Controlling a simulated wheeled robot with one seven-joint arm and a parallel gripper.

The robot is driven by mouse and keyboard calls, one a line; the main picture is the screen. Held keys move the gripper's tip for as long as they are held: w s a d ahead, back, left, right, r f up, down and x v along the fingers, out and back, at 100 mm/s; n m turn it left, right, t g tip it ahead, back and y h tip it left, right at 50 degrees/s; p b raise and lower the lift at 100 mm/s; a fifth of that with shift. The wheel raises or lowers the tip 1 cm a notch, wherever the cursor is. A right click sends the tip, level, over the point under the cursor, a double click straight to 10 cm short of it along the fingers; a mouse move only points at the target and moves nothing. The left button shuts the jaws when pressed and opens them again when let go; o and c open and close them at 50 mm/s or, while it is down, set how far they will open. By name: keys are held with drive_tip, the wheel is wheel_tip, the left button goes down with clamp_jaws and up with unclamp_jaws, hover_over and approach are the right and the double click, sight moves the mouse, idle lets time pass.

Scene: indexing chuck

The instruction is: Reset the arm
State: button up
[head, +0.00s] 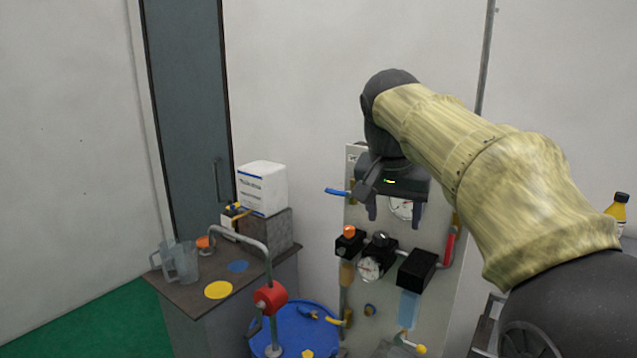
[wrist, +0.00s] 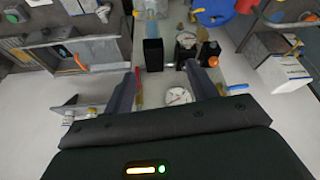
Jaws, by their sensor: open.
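My gripper (head: 387,212) hangs from my arm in front of the upper part of an upright panel (head: 438,285). Its two fingers point down and stand apart with nothing between them.
A grey bench (head: 190,305) at left holds a white box (head: 263,188), a clear jug (head: 185,262) and coloured discs. A blue drum (head: 295,330) and a bent pipe with a red part (head: 270,297) stand before the panel. A yellow bottle (head: 617,208) stands far right.

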drive_tip(key=s+d+f+n+g+y+b, duration=0.1)
drive_tip(key=s+f+n, duration=0.15)
drive_tip(key=f, duration=1.05)
drive_tip(key=s+d+f+n+y, duration=0.15)
drive_tip(key=s+f, duration=0.25)
drive_tip(key=f, duration=0.9)
drive_tip(key=s+f+n, duration=0.1)
drive_tip(key=s+f, duration=0.8)
drive_tip(key=shift+d+g+b, duration=0.15)
drive_tip(key=shift+g+b, duration=0.15)
drive_tip(key=shift+b, duration=0.05)
drive_tip(key=shift+h, duration=0.25)
